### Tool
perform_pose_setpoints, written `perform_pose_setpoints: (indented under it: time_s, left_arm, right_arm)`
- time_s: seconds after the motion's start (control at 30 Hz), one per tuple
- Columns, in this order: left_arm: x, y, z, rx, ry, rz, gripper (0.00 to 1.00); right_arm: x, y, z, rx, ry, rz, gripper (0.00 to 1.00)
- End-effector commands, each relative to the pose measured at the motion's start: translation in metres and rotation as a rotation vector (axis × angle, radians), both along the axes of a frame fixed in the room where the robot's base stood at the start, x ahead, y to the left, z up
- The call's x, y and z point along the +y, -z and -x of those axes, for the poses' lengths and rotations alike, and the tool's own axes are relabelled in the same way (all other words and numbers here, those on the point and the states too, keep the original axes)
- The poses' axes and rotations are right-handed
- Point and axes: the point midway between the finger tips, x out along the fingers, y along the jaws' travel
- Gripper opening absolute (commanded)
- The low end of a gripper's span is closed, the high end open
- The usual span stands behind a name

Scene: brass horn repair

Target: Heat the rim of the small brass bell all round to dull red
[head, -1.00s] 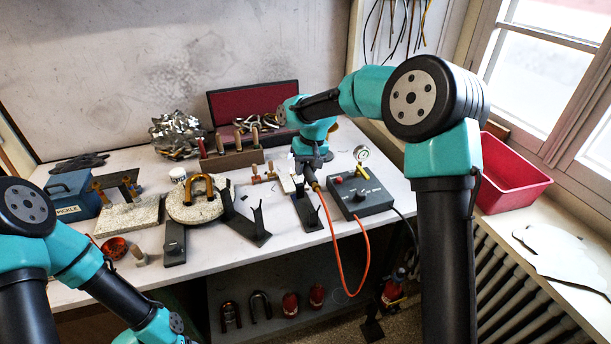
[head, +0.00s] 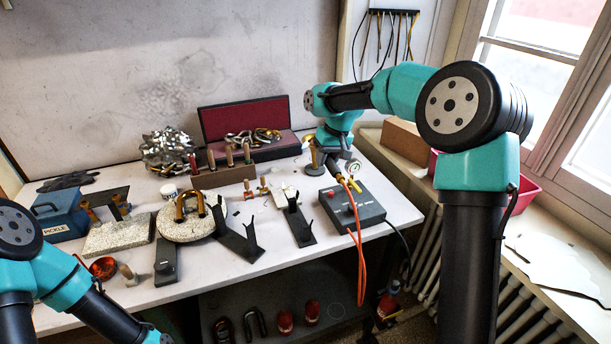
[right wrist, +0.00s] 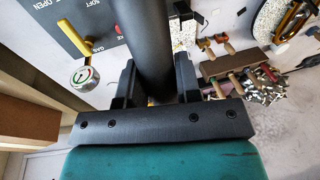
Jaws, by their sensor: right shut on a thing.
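My right gripper (head: 340,172) is shut on the dark cylindrical handle (right wrist: 143,40) of the torch, which fills the space between the fingers in the right wrist view. An orange hose (head: 361,262) runs from the torch over the control box (head: 352,208). The torch tip and any flame are hidden. A brass flared shape (head: 312,154) stands just left of the right gripper at the back right of the bench. It may be the small bell; its rim is too small to judge for colour. My left arm is at lower left, with its gripper out of frame.
A round pale block (head: 172,226) bears a bent brass tube (head: 180,208). A tool rack (head: 226,177) and red-lined case (head: 250,120) are behind. A window sill is at right.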

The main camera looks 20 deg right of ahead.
Motion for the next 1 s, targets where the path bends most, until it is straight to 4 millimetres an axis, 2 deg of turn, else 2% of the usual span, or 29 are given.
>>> perform_pose_setpoints:
  time_s: [0.03,0.1,0.2,0.33,0.77,1.0]
  left_arm:
    - [0.000,0.000,0.000,0.000,0.000,0.000,0.63]
    - [0.000,0.000,0.000,0.000,0.000,0.000,0.63]
    - [0.000,0.000,0.000,0.000,0.000,0.000,0.63]
    - [0.000,0.000,0.000,0.000,0.000,0.000,0.63]
    - [0.000,0.000,0.000,0.000,0.000,0.000,0.63]
    - [0.000,0.000,0.000,0.000,0.000,0.000,0.63]
  right_arm:
    - [-0.017,-0.013,0.003,-0.021,0.008,0.000,0.08]
    - [-0.037,-0.028,0.007,-0.045,0.007,0.001,0.08]
    - [-0.059,-0.045,0.013,-0.070,0.004,0.003,0.08]
    - [-0.076,-0.059,0.018,-0.091,0.002,0.007,0.08]
    - [-0.081,-0.062,0.020,-0.096,0.001,0.008,0.08]
    - [-0.081,-0.054,0.016,-0.094,0.001,0.008,0.08]
